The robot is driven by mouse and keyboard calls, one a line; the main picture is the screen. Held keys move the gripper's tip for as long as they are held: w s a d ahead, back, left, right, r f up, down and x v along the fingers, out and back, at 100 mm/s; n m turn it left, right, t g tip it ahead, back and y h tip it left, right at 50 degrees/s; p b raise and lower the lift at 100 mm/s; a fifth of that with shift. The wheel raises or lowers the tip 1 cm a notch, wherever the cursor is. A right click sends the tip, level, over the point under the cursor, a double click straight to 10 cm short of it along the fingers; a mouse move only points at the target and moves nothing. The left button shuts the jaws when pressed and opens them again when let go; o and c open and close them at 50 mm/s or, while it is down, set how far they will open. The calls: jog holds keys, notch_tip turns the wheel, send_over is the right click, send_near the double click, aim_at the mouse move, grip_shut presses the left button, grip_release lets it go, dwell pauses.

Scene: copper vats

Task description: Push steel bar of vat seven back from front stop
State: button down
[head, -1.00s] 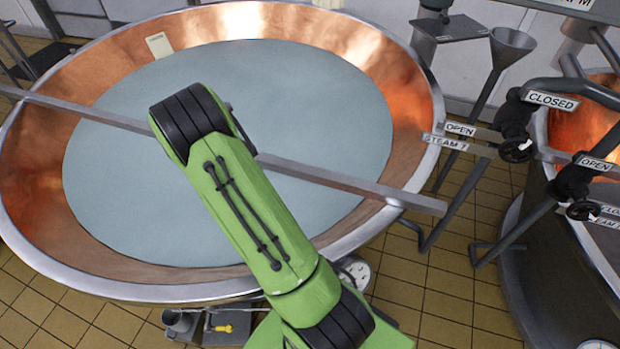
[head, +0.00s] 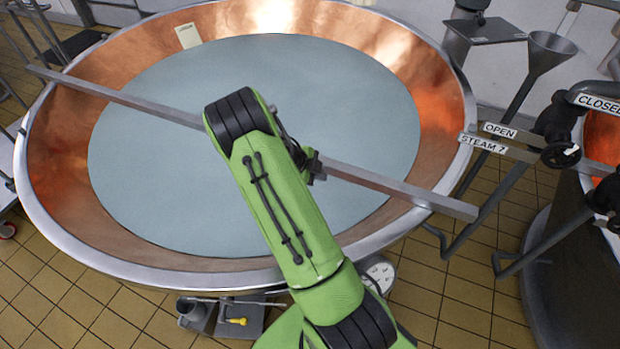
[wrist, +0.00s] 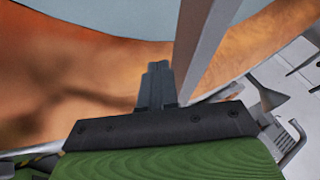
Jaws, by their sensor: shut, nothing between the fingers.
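The steel bar (head: 390,186) lies across the rim of the large copper vat (head: 68,190), from upper left to lower right. It runs on under my green arm. A "STEAM 7" label (head: 483,144) stands beside the vat's right rim. My gripper (wrist: 158,72) is shut and empty in the wrist view, over the copper wall. The bar (wrist: 203,45) runs close along its right side there; I cannot tell whether they touch. In the head view, my dark gripper (head: 316,168) shows partly beside my arm, at the bar. I cannot make out the front stop.
Pale liquid (head: 150,160) fills the vat's middle. Pipes, valves and an "OPEN" label (head: 500,131) stand at the right, with a second vat (head: 600,140) beyond. A funnel (head: 552,50) rises at the back right. Tiled floor (head: 420,285) shows in front.

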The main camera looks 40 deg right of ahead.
aim_at(327, 161)
jog(key=shift+w+d, duration=0.3)
jog(key=shift+d, duration=0.35)
jog(key=d, duration=0.1)
jog(key=w+d+b, duration=0.1)
jog(key=d+b, duration=0.1)
jog(key=d, duration=0.1)
jog(key=shift+w+d, duration=0.1)
jog(key=shift+w, duration=0.25)
